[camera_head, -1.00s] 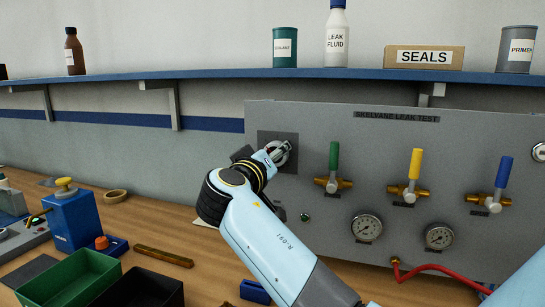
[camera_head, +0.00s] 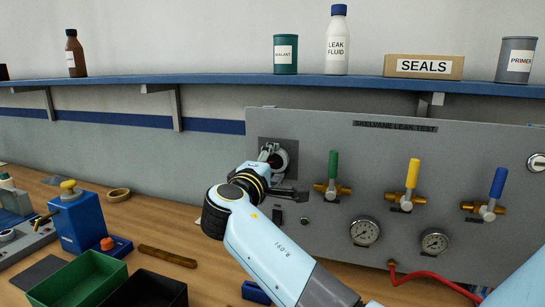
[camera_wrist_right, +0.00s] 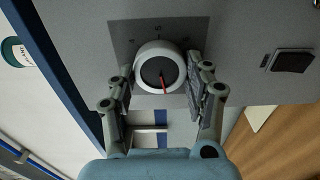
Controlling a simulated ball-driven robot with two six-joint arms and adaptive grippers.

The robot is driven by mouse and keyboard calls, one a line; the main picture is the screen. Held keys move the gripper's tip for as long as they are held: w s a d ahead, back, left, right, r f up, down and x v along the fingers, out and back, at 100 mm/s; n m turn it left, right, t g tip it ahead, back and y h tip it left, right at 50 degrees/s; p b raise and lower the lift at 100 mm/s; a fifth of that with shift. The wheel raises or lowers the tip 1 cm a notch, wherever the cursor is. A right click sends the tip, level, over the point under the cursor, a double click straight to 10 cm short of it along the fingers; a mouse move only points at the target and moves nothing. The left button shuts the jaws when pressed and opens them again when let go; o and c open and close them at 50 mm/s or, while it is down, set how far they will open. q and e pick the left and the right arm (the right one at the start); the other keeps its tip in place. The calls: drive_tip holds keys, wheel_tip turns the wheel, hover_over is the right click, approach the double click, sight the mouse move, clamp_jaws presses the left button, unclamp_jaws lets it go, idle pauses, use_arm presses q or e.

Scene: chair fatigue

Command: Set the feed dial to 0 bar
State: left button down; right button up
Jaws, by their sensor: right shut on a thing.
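The feed dial (camera_wrist_right: 152,50) is a round knob with a white rim, a dark face and a red pointer. It sits on a dark square plate (camera_wrist_right: 122,30) on the grey panel. In the wrist view the pointer lies toward the bottom of the picture. My right gripper (camera_wrist_right: 160,88) has one finger on each side of the dial and is shut on it. In the head view the right gripper (camera_head: 280,175) is at the dial (camera_head: 282,157), partly covering it. My left gripper is not in view.
Green (camera_head: 333,166), yellow (camera_head: 412,174) and blue (camera_head: 497,184) valve handles stand to the right of the dial, above two gauges (camera_head: 365,231) (camera_head: 434,242). A dark switch (camera_head: 278,216) is below the dial. A blue shelf (camera_head: 220,78) runs above. Green (camera_head: 62,293) and black bins are lower left.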

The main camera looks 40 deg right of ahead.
drive_tip(key=n+p, duration=0.2)
drive_tip(key=n, duration=0.2)
drive_tip(key=shift+f+n+p, duration=0.15)
drive_tip(key=shift+n+p, duration=0.8)
drive_tip(key=shift+n, duration=0.45)
drive_tip(key=o, duration=1.2)
drive_tip(key=shift+a, duration=0.1)
